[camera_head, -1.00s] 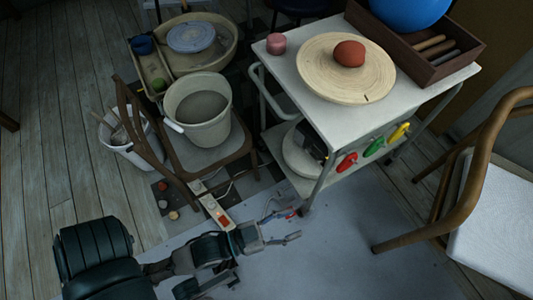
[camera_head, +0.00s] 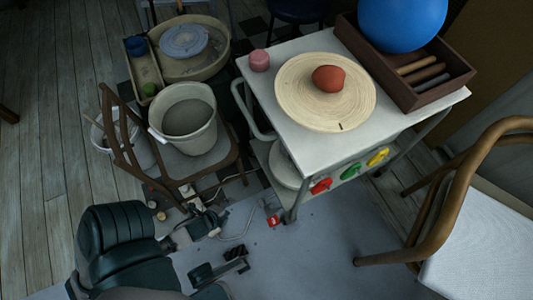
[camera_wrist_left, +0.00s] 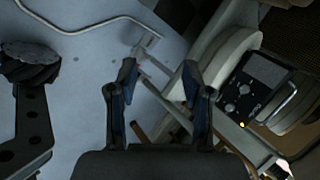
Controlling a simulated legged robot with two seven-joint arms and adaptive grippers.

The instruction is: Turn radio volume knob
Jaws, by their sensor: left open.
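In the wrist view, the radio (camera_wrist_left: 258,84) has a dark front panel with small knobs, an orange light and a carry handle. It is at the right, beside round white slabs on the cart's lower shelf. My left gripper (camera_wrist_left: 160,82) is open and empty, with its fingers pointing past the cart frame and left of the radio, not touching it. In the head view, I take the dark jointed hand by the chair as my left gripper (camera_head: 213,226). The radio is hidden there. A dark ridged part below appears to be my right gripper (camera_head: 238,259); its jaw opening is unclear.
The white cart (camera_head: 320,150) carries a plaster disc (camera_head: 300,102) with a red lump and a wooden box (camera_head: 425,95). A wooden chair (camera_head: 203,160) with a bucket stands left. Grey floor (camera_head: 320,260) is clear in front.

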